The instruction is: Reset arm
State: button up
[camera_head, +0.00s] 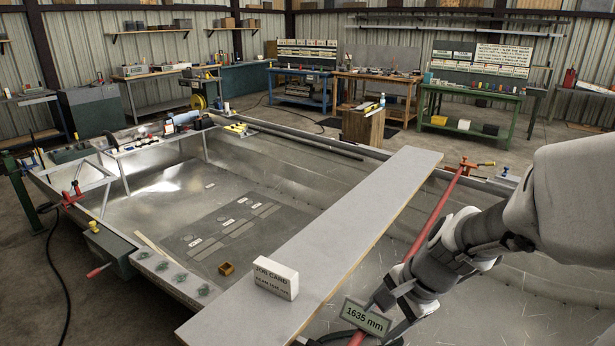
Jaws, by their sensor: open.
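My gripper (380,318) is at the lower right, at the end of my white and grey arm. Its dark jaws are open beside a long red bar (433,214). A green-framed tag reading 1635 mm (366,317) shows at the bar's near end and overlaps the jaws in the picture. I cannot tell whether the jaws touch the bar or stand around it. My arm hides part of the bar's right side.
A grey plank (345,222) spans the open metal hull (165,185). A white job card block (276,278) stands on it. A small brown box (226,268) lies in the hull. Clamps (72,196) line the left edge. Workbenches (470,108) stand along the back wall.

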jog(key=s+r+n+t+h, duration=0.2)
jog(key=s+r+n+h, duration=0.1)
jog(key=s+r+n, duration=0.9)
jog(key=shift+d+r+n+t, duration=0.15)
jog(key=shift+d+n+t, duration=0.25)
